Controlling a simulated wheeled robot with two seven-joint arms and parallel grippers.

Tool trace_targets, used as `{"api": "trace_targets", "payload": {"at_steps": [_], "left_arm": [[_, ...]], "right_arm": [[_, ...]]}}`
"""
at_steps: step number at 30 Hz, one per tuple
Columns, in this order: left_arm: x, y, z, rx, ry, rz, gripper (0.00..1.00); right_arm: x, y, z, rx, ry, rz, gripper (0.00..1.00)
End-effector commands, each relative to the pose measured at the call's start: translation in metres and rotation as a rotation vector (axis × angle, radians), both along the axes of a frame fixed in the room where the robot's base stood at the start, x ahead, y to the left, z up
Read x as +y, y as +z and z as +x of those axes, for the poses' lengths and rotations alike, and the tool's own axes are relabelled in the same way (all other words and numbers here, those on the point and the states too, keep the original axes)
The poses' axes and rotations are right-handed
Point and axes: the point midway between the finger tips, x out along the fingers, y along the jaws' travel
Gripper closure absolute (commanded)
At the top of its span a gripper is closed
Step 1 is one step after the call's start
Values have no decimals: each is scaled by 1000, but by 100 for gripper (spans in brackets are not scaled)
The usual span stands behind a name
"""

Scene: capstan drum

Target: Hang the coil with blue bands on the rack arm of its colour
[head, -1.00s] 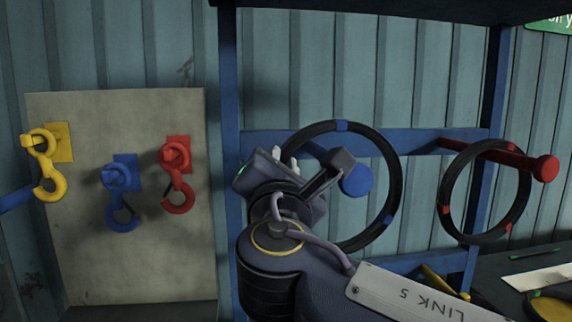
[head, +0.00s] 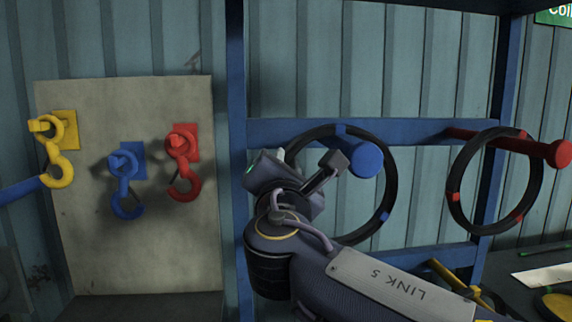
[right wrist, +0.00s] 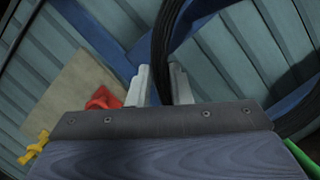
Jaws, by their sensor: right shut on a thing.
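The black coil with blue bands (head: 385,216) is upright in the head view, its ring around the blue rack arm (head: 367,160). The arm's round blue end shows in front of the coil. The coil's top lies close over the arm; I cannot tell whether they touch. My right gripper (head: 284,160) is shut on the coil's left side, which my gripper and arm partly hide. In the right wrist view the dark coil strand (right wrist: 163,45) passes between the two fingers. My left gripper is not in view.
A coil with red bands (head: 454,197) hangs on the red rack arm (head: 556,153) at the right. Yellow, blue and red hooks hang on a grey board (head: 85,235) at the left. A blue rack post (head: 237,100) stands between. A dark table at lower right holds paper (head: 545,275).

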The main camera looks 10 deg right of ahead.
Motion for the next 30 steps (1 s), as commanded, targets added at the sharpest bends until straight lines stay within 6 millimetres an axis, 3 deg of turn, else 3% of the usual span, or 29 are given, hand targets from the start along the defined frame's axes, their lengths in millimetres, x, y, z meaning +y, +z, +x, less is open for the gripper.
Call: {"api": "trace_targets", "payload": {"at_steps": [26,27,30], "left_arm": [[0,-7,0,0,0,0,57],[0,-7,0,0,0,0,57],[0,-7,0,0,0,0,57]], "right_arm": [[0,-3,-1,-6,-1,-2,100],[0,-3,-1,-5,0,-2,78],[0,-3,-1,-4,0,-1,65]]}}
